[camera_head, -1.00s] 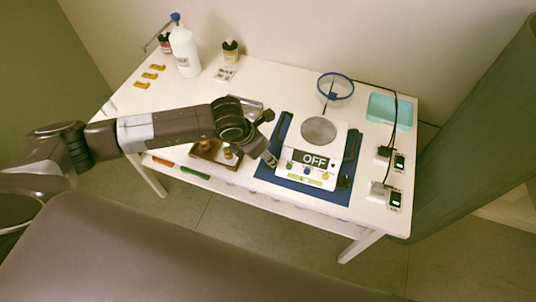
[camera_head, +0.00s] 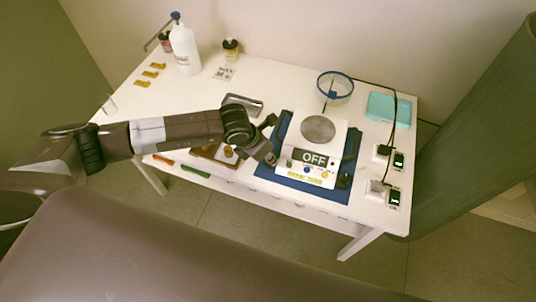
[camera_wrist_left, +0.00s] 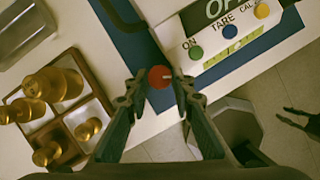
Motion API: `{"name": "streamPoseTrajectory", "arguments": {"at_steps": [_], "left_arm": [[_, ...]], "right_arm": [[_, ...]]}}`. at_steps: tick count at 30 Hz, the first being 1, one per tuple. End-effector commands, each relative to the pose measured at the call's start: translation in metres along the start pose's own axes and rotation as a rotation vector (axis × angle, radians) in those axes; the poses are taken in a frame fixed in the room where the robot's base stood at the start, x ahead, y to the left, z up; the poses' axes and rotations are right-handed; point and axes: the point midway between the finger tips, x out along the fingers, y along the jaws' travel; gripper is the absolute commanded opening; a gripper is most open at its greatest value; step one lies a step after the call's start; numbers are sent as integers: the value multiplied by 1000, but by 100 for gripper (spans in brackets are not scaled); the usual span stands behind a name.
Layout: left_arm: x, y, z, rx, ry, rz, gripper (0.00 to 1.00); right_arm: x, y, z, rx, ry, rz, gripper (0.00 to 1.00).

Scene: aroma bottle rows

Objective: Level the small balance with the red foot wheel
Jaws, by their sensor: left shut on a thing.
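The small white balance (camera_head: 330,147) stands on a blue mat (camera_head: 318,192), with a round grey pan and a display reading OFF. Green, blue and orange buttons and a yellow-green level strip (camera_head: 305,179) are on its front; the strip also shows in the left wrist view (camera_wrist_left: 222,52), its bubble too small to judge. The red foot wheel (camera_wrist_left: 159,77) is at the balance's front left corner. My left gripper (camera_head: 271,161) has its fingertips on either side of the wheel, shut on it. My right gripper (camera_wrist_left: 288,114) shows at the right of the wrist view, fingers apart and empty.
A wooden tray with brass weights (camera_wrist_left: 62,118) stands close left of the gripper. A metal case (camera_head: 243,104) lies behind the arm.

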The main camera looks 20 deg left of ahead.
Motion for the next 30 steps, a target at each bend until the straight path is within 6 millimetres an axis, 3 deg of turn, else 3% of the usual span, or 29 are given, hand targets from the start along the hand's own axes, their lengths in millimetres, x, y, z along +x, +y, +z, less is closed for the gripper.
{"name": "streamPoseTrajectory", "arguments": {"at_steps": [8, 30], "left_arm": [[2, 1, 0, 37, -2, -15, 0], [2, 5, 2, 437, -4, -179, 0]], "right_arm": [[8, 0, 0, 0, 0, 0, 25], [70, -1, 6, 0, 1, 0, 25]]}}
